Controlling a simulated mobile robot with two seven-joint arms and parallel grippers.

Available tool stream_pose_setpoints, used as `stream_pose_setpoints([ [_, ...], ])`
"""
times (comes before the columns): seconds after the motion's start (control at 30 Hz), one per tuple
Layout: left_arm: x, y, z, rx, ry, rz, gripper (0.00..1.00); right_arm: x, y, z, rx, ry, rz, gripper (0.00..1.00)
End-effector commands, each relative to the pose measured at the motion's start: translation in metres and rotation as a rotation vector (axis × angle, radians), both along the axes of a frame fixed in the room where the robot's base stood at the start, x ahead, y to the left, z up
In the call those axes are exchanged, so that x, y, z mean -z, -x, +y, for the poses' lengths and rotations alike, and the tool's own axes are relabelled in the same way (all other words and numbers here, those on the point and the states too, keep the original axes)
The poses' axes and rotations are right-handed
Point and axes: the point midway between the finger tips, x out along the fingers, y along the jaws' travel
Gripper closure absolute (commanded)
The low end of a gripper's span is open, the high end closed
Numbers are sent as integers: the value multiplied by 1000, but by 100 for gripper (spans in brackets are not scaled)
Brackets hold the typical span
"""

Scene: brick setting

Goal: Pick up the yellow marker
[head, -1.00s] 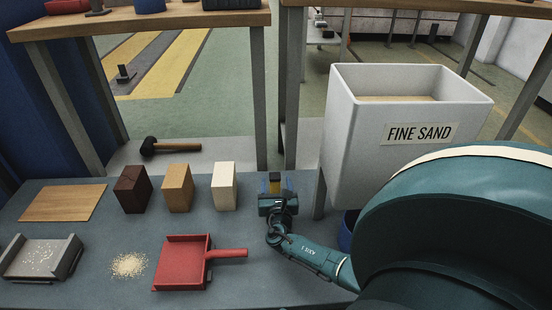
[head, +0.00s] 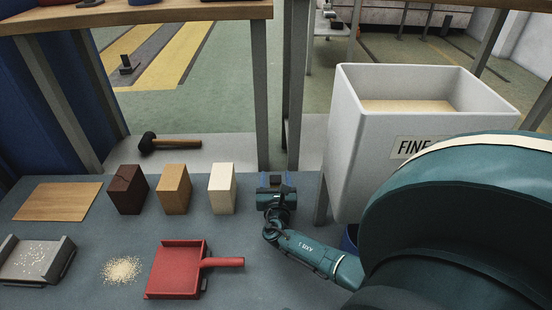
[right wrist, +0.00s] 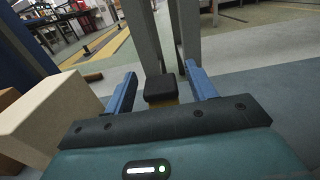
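The yellow marker (right wrist: 162,99) shows in the right wrist view as a block-like black cap with a strip of yellow body below it. It stands between the two blue fingers of my right gripper (right wrist: 161,80), with a visible gap on each side. The gripper's own black front edge hides its lower part. In the head view my right gripper (head: 276,180) is low over the grey-blue work surface, right of the cream block, and hides most of the marker. The right gripper is open. My left gripper is in neither view.
A cream block (head: 222,190), a tan block (head: 174,191) and a dark brown block (head: 128,190) stand left of my right gripper. A red dustpan (head: 177,270) lies in front. A white sand bin (head: 370,150) and table legs stand close on the right.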

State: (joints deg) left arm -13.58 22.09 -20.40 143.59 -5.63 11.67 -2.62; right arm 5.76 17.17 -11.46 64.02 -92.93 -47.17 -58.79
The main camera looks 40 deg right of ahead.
Motion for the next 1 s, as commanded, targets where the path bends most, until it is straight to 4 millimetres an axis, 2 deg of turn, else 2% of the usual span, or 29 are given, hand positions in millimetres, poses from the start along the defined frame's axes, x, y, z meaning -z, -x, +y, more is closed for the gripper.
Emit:
stream_pose_setpoints([
  [0.07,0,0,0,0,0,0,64,0,0,0,0,0,0,51],
  [0.53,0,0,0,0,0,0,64,0,0,0,0,1,1,89],
  [0.83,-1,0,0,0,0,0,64,-2,0,-1,0,1,-1,90],
  [1.0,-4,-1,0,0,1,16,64,-9,-2,-5,0,2,-1,90],
])
